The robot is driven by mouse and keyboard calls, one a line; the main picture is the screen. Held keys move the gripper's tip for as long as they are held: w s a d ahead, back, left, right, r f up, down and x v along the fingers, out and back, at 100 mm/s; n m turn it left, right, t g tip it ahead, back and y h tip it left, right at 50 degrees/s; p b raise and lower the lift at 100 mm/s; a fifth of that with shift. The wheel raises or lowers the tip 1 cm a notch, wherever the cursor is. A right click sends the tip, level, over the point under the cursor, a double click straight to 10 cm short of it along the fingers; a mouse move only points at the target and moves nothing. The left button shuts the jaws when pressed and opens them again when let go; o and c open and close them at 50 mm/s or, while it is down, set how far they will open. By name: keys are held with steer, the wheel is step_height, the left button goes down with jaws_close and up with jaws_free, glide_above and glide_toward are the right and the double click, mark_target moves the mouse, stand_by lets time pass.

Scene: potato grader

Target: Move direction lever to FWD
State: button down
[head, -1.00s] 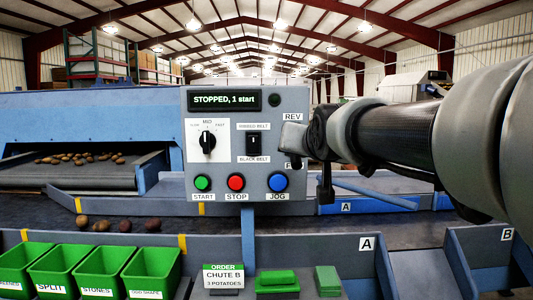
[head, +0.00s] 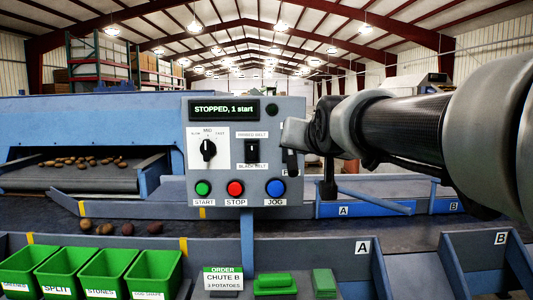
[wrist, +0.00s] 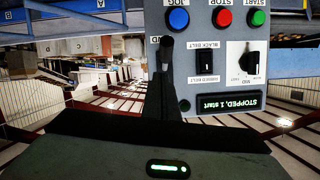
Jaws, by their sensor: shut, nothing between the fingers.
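The direction lever is at the right edge of the grey control panel (head: 222,170). A dark handle (head: 290,162), apparently the lever, shows just below my gripper near a partly covered label starting with F. In the wrist view a short dark rod with a rounded end (wrist: 167,43) stands beside a label ending in D; it seems to be the same lever. My gripper (head: 290,134) is shut and empty, in front of the panel's right edge, covering the REV label. In the wrist view its dark fingers (wrist: 164,88) point toward the rod; contact cannot be told.
The panel display (head: 224,109) reads "STOPPED, 1 start". The belt switch (head: 252,151), speed knob (head: 208,150), and green START (head: 203,188), red STOP (head: 236,188) and blue JOG (head: 276,187) buttons are close by. Green bins (head: 90,270) stand below left.

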steer(key=s+f, duration=0.2)
steer(key=s, duration=0.7)
steer(key=shift+d+f, duration=0.2)
